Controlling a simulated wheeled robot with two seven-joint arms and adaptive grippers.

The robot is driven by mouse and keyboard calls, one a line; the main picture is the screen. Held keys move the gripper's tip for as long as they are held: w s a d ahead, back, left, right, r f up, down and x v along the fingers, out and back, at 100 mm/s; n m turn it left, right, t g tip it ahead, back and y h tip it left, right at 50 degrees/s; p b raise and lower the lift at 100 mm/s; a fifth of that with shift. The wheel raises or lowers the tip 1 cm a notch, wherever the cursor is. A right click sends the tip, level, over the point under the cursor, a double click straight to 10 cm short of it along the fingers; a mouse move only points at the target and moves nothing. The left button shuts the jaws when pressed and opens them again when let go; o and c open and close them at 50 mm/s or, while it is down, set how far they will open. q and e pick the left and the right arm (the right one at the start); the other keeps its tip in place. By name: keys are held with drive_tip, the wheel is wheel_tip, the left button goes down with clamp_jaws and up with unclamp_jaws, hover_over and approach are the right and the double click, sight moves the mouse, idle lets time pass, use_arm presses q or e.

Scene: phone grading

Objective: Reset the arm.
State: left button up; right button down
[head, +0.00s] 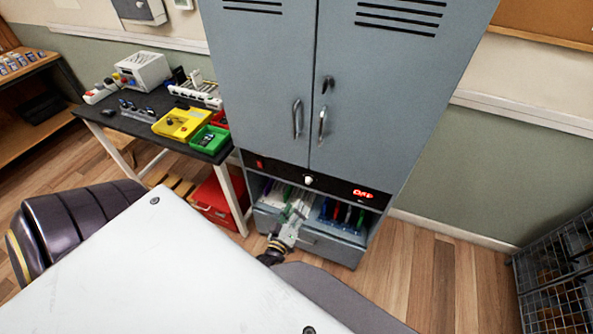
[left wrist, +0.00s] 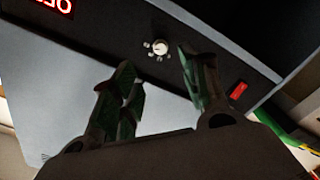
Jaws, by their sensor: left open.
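My left gripper (head: 298,206) is at the front of the open lower bay of the grey cabinet (head: 265,70), below the control panel (head: 330,182). In the left wrist view its two fingers (left wrist: 158,66) stand apart with nothing held between them. Beyond the fingers are a white knob (left wrist: 159,47), a red switch (left wrist: 238,90) and part of a red display (left wrist: 55,5). The gripper hides part of the bay. My right gripper is not in view.
Several coloured items (head: 345,215) stand in the bay, above a drawer front (head: 335,247). A dark table (head: 130,125) at left holds a yellow tray (head: 182,124) and a green tray (head: 210,139). A wire rack (head: 555,275) stands at far right; floor before it is clear.

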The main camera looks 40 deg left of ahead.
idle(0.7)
use_arm(q)
drive_tip(key=s+d+f+m+g+h, duration=0.2)
drive_tip(key=s+f+m+g, duration=0.15)
drive_tip(key=f, duration=0.45)
drive_tip(key=s+d+f+m+g+h, duration=0.1)
drive_tip(key=s+d+f+m+g, duration=0.1)
drive_tip(key=s+f, duration=0.45)
drive_tip(key=s+d+f+m+g+h, duration=0.2)
drive_tip(key=s+f+m, duration=0.1)
drive_tip(key=f, duration=0.7)
drive_tip(key=s+f+m+g, duration=0.25)
drive_tip(key=s+f, duration=0.35)
drive_tip(key=s, duration=0.4)
drive_tip(key=s+a+f+m+g, duration=0.1)
drive_tip(key=s+f+g, duration=0.4)
drive_tip(key=s, duration=0.6)
drive_tip(key=s+f+m+g, duration=0.2)
drive_tip(key=s+f, duration=0.5)
drive_tip(key=s, duration=0.3)
drive_tip(key=w, duration=0.7)
drive_tip(key=shift+w+a+r+t+y, duration=0.2)
drive_tip(key=shift+w+t+y, duration=0.1)
drive_tip(key=shift+w, duration=0.05)
drive_tip(key=shift+s, duration=0.15)
